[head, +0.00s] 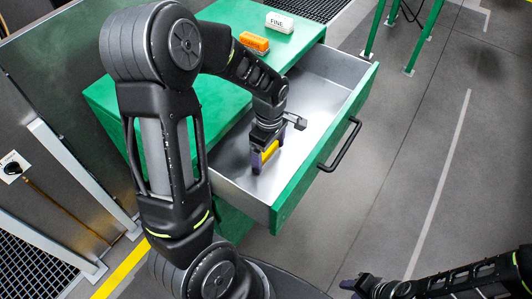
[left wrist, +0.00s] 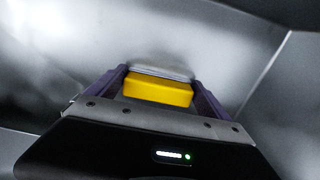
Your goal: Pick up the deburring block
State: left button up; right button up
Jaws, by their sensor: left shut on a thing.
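The deburring block (head: 269,151) is a yellow block inside the open drawer. It also shows in the left wrist view as a yellow block with a pale grey layer on its far side (left wrist: 158,90). My left gripper (head: 264,160) reaches down into the drawer and is shut on the block, with a purple finger on each side of it. I cannot tell whether the block touches the drawer floor. My right gripper (head: 350,287) is at the bottom edge of the head view, outside the drawer, and its opening is unclear.
The grey metal drawer (head: 318,88) has a green front (head: 330,140) with a black handle (head: 341,146). An orange block (head: 254,42) and a white block marked FINE (head: 279,22) lie on the green cabinet top (head: 222,97).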

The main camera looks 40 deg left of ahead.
aim_at(269, 151)
pick_arm(q)
notch_tip(269, 151, up, 10)
jog(key=shift+r+p, duration=0.1)
jog(key=shift+p, duration=0.35)
dwell(0.5)
